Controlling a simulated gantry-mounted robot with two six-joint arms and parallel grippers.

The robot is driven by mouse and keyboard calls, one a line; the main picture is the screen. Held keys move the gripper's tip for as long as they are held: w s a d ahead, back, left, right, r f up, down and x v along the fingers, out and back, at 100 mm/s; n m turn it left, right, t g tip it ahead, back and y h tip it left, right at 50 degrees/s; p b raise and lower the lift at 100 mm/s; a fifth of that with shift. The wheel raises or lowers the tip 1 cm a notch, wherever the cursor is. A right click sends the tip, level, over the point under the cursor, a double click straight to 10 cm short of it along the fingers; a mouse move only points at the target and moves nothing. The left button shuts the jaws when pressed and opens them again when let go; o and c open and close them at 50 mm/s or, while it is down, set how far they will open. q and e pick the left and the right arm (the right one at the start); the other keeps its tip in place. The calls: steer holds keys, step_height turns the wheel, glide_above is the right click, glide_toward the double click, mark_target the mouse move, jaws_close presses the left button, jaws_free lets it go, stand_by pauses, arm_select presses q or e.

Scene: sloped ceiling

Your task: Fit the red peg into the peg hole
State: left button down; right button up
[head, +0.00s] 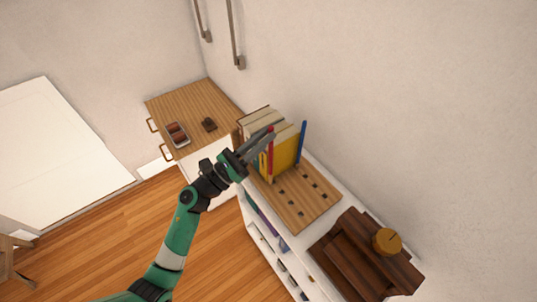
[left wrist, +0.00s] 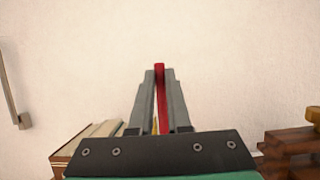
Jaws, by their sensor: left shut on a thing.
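My left gripper (head: 268,138) is shut on the red peg (head: 270,152), a slim upright bar. The peg also shows between the two grey fingers in the left wrist view (left wrist: 160,90). The wooden peg board (head: 312,208) lies on the white shelf top, with several dark square holes in its bare part. The red peg is over the board's far end, in front of the books. Whether its lower end touches the board or is in a hole cannot be told. A blue peg (head: 301,141) stands upright near the board's far right edge. My right gripper is in neither view.
A yellow book (head: 285,157) and several pale books stand close behind the gripper. A dark wooden stepped piece (head: 357,250) with a round wooden lid (head: 387,241) stands at the near end. The board's near half is clear.

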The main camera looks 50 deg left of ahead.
arm_select(q)
step_height(320, 180, down, 7)
steer(key=w+a+b, duration=0.1)
steer(key=w+b, duration=0.1)
steer(key=b, duration=0.1)
steer(key=shift+w, duration=0.4)
steer(key=c, duration=0.9)
jaws_free()
steer(key=shift+s+d+r, duration=0.1)
steer(key=shift+s, duration=0.1)
steer(key=shift+w+r, duration=0.1)
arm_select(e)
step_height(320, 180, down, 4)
arm_select(q)
steer(key=b+v, duration=0.1)
steer(key=v, duration=1.1)
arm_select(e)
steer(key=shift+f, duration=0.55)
